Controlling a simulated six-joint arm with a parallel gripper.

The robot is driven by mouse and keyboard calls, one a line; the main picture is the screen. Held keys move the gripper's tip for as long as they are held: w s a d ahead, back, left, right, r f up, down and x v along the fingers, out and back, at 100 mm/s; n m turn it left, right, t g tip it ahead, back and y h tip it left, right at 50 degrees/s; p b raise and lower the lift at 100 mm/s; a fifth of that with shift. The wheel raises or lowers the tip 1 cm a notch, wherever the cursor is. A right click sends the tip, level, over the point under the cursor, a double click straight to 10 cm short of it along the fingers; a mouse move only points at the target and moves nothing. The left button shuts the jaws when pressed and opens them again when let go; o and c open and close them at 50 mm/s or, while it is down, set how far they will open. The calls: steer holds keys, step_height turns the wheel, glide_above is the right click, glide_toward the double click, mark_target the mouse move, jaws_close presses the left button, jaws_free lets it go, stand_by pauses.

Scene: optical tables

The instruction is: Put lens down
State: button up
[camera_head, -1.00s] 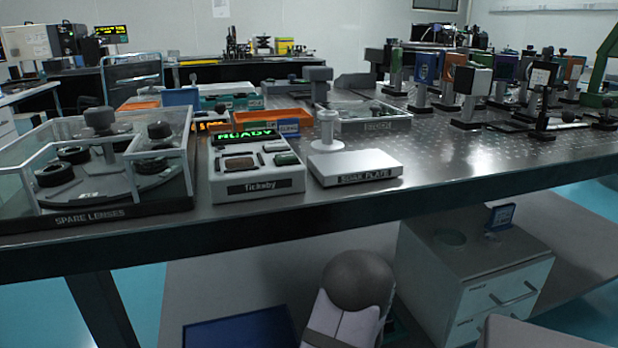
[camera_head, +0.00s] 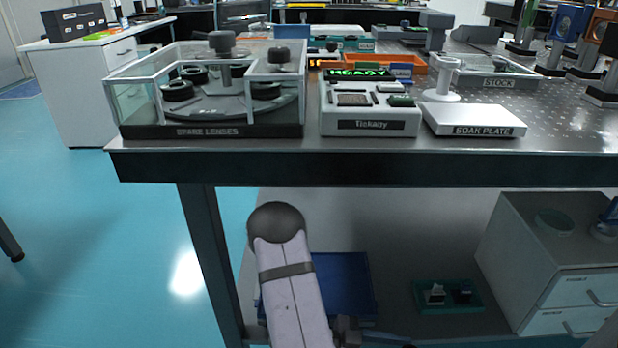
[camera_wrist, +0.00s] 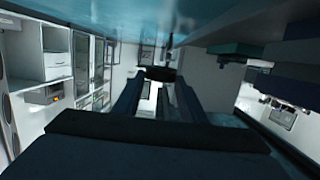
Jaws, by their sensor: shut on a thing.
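My gripper (camera_wrist: 158,84) shows in the wrist view, its two dark blue fingers reaching forward and shut on a small dark thing (camera_wrist: 161,74) at their tips. I take this for the lens, but its shape is too small and dark to be sure. In the head view my arm hangs low in front of the table, and my fingertips and the held thing cannot be made out. The glass-walled SPARE LENSES case (camera_head: 215,131) stands at the table's left end. Several black round lenses, one at its left (camera_head: 178,90), lie on the grey disc inside.
The white readout box (camera_head: 368,122), showing READY, stands right of the case. The white SOAK PLATE (camera_head: 475,121) is beside it. Under the table are a blue tray (camera_head: 345,285), a green tray (camera_head: 448,297) and a drawer unit (camera_head: 560,265).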

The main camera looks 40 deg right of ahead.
steer(key=w+a+n+t+h+p, duration=0.45)
steer(key=w+a, duration=0.65)
steer(key=a, duration=0.3)
steer(key=w+a+r+n+t+y+p, duration=0.1)
steer(key=w+a+r+n+t+p, duration=0.4)
steer(key=w+a+r+n+t, duration=0.1)
steer(key=w+a+r+n+t+y+p, duration=0.2)
steer(key=w+a+r+n+t+p, duration=0.2)
steer(key=w+a+r+t, duration=0.5)
steer(key=w+r+n+t, duration=0.2)
steer(key=w+r, duration=0.1)
steer(key=w, duration=0.2)
steer(key=shift+r+n+p, duration=0.3)
steer(key=shift+n+p, duration=0.05)
steer(key=shift+p, duration=0.05)
